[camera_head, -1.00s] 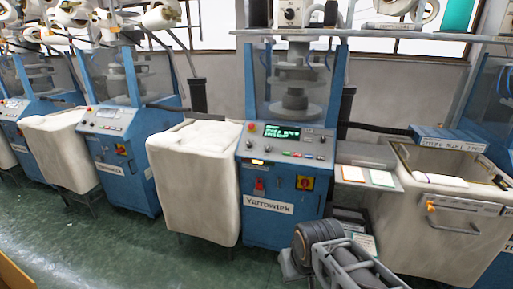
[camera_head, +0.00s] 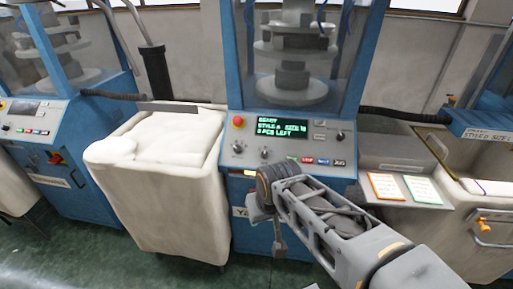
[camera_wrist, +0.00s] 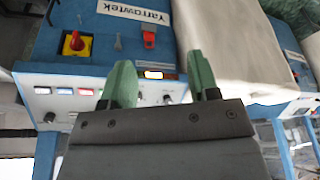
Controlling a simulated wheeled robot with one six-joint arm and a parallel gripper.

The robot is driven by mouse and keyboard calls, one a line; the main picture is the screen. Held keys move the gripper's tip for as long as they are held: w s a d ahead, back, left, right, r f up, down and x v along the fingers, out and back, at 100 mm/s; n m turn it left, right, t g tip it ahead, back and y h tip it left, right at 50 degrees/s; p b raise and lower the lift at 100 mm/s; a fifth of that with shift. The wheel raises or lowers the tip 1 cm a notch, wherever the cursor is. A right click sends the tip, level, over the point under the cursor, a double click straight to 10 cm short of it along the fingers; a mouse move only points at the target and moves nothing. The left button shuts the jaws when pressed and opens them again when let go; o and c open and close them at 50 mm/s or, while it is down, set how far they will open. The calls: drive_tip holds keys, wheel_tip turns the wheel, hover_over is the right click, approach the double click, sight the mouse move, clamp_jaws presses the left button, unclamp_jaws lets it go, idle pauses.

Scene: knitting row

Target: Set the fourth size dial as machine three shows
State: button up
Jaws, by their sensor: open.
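The blue Yarrowtek machine (camera_head: 345,180) stands ahead at the centre. Its green-lit display (camera_head: 283,129) shows a style and size line, with the size digits hard to read, and a pieces-left line. Small black knobs sit on its panel, including a lower-left knob (camera_head: 265,153) and a right knob (camera_head: 340,136); I cannot tell which is the size dial. In the wrist view the machine appears upside down, and a panel knob (camera_wrist: 168,99) shows between the fingers. My gripper (camera_wrist: 160,78) is open and empty, its green fingers apart. In the head view my arm hides part of the machine's front.
A cream fabric-covered bin (camera_head: 160,200) stands left of the machine. A shelf with an orange-edged card (camera_head: 385,187) and a green-edged card (camera_head: 423,190) is on the right, beside another bin with an orange-handled fitting (camera_head: 484,227). Another blue machine (camera_head: 75,195) stands left.

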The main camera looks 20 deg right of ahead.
drive_tip(key=w+d+r+m, duration=0.2)
drive_tip(key=w, duration=0.4)
drive_tip(key=w+d+r+m, duration=0.1)
drive_tip(key=w+d+r, duration=0.1)
drive_tip(key=w, duration=0.4)
drive_tip(key=m+t+h+b, duration=0.1)
drive_tip(key=m, duration=0.4)
approach(264, 154)
drive_tip(key=x, duration=0.8)
drive_tip(key=shift+p, duration=0.3)
drive_tip(key=shift+w+d+f, duration=0.1)
drive_tip(key=shift+w+f, duration=0.1)
drive_tip(key=shift+f, duration=0.4)
drive_tip(key=c, duration=0.9)
